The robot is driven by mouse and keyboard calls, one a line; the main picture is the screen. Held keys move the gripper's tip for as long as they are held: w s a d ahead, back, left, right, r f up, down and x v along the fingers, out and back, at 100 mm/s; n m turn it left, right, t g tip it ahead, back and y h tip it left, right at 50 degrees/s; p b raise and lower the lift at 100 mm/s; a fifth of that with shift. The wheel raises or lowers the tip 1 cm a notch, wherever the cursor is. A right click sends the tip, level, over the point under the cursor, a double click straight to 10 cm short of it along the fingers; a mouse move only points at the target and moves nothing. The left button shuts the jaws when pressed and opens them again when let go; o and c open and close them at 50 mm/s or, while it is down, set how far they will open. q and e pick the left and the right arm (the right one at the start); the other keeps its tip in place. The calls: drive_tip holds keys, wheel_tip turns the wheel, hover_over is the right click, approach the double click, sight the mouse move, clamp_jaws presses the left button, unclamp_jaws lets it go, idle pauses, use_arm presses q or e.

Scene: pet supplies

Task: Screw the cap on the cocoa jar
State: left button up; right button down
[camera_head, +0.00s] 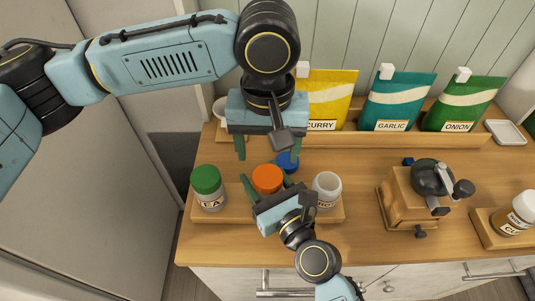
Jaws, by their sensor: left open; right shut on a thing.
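A jar with an orange cap (267,178) stands in the middle of the wooden tray (235,217); its label is hidden by my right gripper. My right gripper (268,183) is shut on this jar, its fingers on either side below the cap. The cap sits over the jar; I cannot tell how tightly. My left gripper (266,156) is open, pointing down above and behind the orange cap.
A green-capped tea jar (207,187) stands at the tray's left end. Curry (335,95), garlic (398,100) and onion (462,102) packets stand in a rack behind. A grinder (430,180) and a white-capped jar (516,215) are to the right. Counter between tray and grinder is clear.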

sight(268, 176)
use_arm(q)
drive_tip(key=shift+r+n, duration=0.3)
drive_tip(key=shift+r, duration=0.15)
drive_tip(key=shift+f, duration=4.05)
drive_tip(key=c, duration=1)
drive_tip(key=m, duration=0.3)
